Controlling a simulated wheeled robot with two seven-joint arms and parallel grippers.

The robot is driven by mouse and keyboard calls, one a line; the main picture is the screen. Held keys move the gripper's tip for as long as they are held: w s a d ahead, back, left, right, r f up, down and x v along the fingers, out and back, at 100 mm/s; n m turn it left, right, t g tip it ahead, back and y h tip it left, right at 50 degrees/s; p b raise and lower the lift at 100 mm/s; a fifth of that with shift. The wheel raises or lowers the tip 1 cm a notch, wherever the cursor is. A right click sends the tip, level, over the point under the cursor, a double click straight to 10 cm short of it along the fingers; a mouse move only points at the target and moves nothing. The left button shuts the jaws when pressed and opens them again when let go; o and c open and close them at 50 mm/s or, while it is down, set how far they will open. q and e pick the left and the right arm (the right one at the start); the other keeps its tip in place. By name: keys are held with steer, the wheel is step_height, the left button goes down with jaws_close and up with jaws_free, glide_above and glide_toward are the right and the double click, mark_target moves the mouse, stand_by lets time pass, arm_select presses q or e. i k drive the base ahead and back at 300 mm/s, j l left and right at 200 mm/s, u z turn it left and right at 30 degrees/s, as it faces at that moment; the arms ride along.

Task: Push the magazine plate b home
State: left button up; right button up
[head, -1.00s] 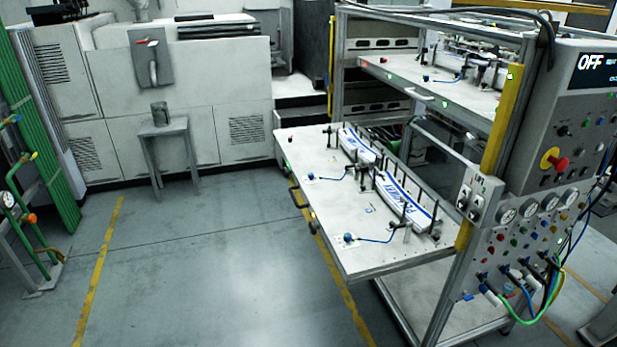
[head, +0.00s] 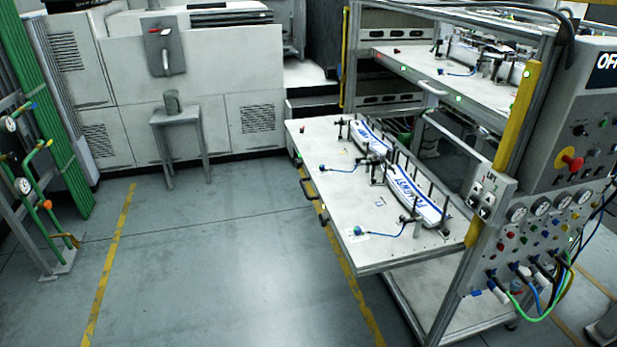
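A pale magazine plate (head: 350,220) is slid out to the left from the metal rack (head: 492,200). It carries long white label stacks (head: 415,193) with blue print between dark upright pins. A dark handle (head: 309,190) sits on its left edge. A second plate (head: 410,66) sits inside the rack on a higher level. I cannot read which plate is marked b. Neither of my grippers is in view.
A control panel (head: 575,150) with a red knob, gauges and hoses stands at the right. Green pipes (head: 55,120) stand at the left. The floor (head: 220,270) before the plate is clear.

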mark_target(344, 194)
steer(key=i+j+z, duration=0.4)
steer(key=i+j, duration=0.5)
steer(key=i, duration=0.45)
steer(key=i+j+z, duration=0.35)
steer(key=i+j, duration=0.85)
steer(key=j, duration=0.1)
